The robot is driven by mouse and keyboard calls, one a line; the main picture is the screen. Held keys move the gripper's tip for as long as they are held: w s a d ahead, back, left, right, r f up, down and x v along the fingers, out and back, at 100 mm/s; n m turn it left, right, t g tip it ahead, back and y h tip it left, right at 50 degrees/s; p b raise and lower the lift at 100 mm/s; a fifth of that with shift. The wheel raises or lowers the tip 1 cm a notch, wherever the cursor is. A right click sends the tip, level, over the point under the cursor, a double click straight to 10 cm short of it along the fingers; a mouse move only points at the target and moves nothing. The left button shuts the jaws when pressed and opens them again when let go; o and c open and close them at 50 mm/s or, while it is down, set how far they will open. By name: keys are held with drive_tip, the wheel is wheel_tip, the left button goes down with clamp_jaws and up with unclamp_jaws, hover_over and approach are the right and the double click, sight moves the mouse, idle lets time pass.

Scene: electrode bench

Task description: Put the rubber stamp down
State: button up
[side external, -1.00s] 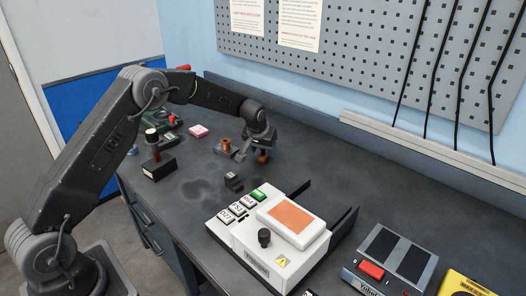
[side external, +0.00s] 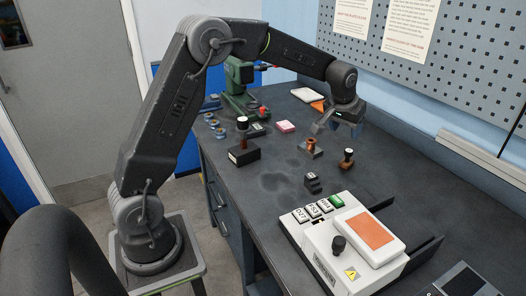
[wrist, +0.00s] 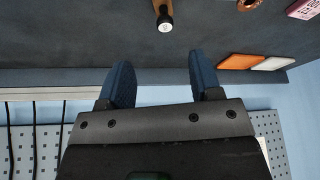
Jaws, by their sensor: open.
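The rubber stamp (side external: 347,158), with a wooden handle and a black, white-topped knob, stands upright on the dark bench toward the back. It also shows in the wrist view (wrist: 164,16) at the top edge, beyond the fingertips and partly cut off. My gripper (side external: 338,122) is above the stamp and apart from it. In the wrist view my gripper's blue fingers (wrist: 160,75) are wide apart with nothing between them.
A similar knobbed handle (side external: 242,124) stands on a black block at left. A copper-coloured piece on a grey base (side external: 312,148) is left of the stamp. A white device with an orange pad (side external: 370,236) is in front. A pegboard wall (side external: 450,75) is close behind my gripper.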

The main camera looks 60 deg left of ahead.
drive_tip(key=s+d+r+m+t, duration=0.1)
drive_tip(key=s+d+r, duration=0.3)
drive_tip(key=s, duration=0.5)
drive_tip(key=s+d+r+m, duration=0.1)
drive_tip(key=s+d+r, duration=0.2)
drive_tip(key=s+r, duration=0.5)
drive_tip(key=s+d+f+m, duration=0.1)
drive_tip(key=s+f, duration=0.1)
drive_tip(key=s, duration=0.6)
drive_tip(key=s+d+f+m+h, duration=0.1)
drive_tip(key=s+d+f, duration=0.1)
drive_tip(key=s, duration=0.7)
drive_tip(key=shift+f+h, duration=0.3)
drive_tip(key=shift+f, duration=0.3)
